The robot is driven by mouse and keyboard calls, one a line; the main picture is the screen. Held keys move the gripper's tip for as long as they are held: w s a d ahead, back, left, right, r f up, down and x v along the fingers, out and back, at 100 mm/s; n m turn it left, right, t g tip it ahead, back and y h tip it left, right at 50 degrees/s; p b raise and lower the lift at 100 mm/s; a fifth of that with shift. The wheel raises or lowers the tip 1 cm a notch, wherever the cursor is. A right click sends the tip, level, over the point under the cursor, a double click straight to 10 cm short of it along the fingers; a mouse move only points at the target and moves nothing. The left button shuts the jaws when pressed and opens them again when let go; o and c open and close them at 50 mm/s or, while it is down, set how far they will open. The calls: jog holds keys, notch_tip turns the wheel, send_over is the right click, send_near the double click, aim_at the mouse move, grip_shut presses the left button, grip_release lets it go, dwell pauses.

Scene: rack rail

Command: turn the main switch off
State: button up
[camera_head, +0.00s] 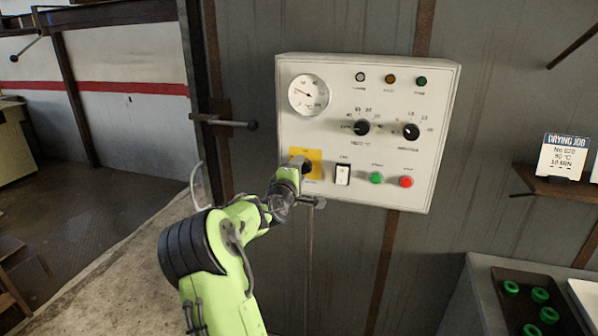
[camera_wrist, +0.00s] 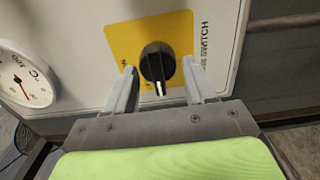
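The main switch is a black rotary knob (camera_wrist: 157,64) on a yellow plate (camera_wrist: 122,42) in the wrist view. Its white mark points toward the bottom of that view, toward my palm. Part of the lettering "SWITCH" shows on the plate. My gripper (camera_wrist: 160,80) is open, one finger on each side of the knob, with a visible gap at both sides. In the head view my gripper (camera_head: 299,166) is in front of the yellow plate (camera_head: 315,157) at the lower left of the white control panel (camera_head: 340,82) and hides the knob.
Right of the yellow plate are a rocker switch (camera_head: 342,174), a green button (camera_head: 376,178) and a red button (camera_head: 406,182). Two black dials (camera_head: 362,127) (camera_head: 411,131) and a gauge (camera_head: 309,95) are above. A lever handle (camera_head: 236,123) sticks out left of the panel.

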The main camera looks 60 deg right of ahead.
jog(key=shift+o, duration=0.9)
jog(key=s+a+b, duration=0.2)
jog(key=a, duration=1.3)
jog(key=shift+s+a, duration=0.25)
jog(key=shift+a, duration=0.05)
